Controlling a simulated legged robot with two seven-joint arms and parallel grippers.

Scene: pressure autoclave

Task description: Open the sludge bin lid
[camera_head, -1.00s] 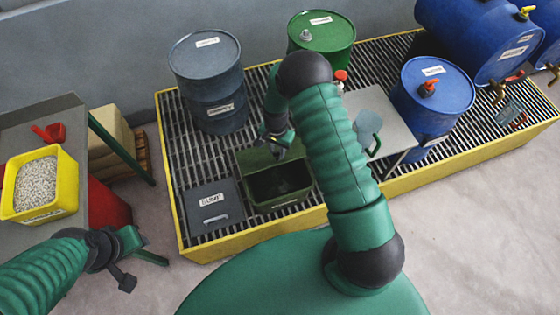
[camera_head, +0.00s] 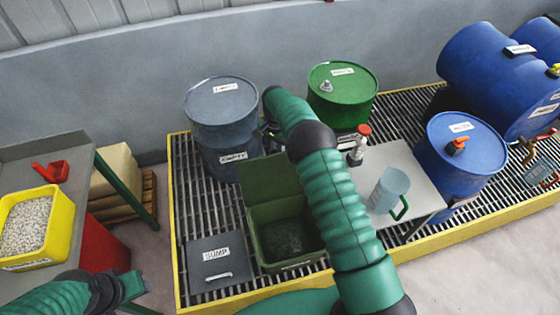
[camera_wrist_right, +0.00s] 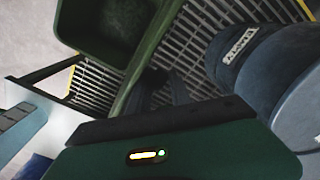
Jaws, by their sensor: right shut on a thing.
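The sludge bin (camera_head: 286,243) is a dark green open box on the grating, with grey-green sludge inside. Its green lid (camera_head: 268,180) stands raised at the back of the bin, and the opening is uncovered. The bin also shows at the top of the wrist view (camera_wrist_right: 100,28), with the lid (camera_wrist_right: 148,55) seen nearly edge-on. My right gripper (camera_wrist_right: 163,88) is shut on the lid at its upper edge; in the head view my arm largely hides it. My left gripper (camera_head: 130,287) is far from the bin at lower left; its jaw opening is unclear.
A grey SUMP cover (camera_head: 215,262) lies left of the bin. A grey drum (camera_head: 225,125) stands close behind the lid, and a green drum (camera_head: 342,95) farther right. A pale stand (camera_head: 400,165) with a jug (camera_head: 388,190) is right of my arm.

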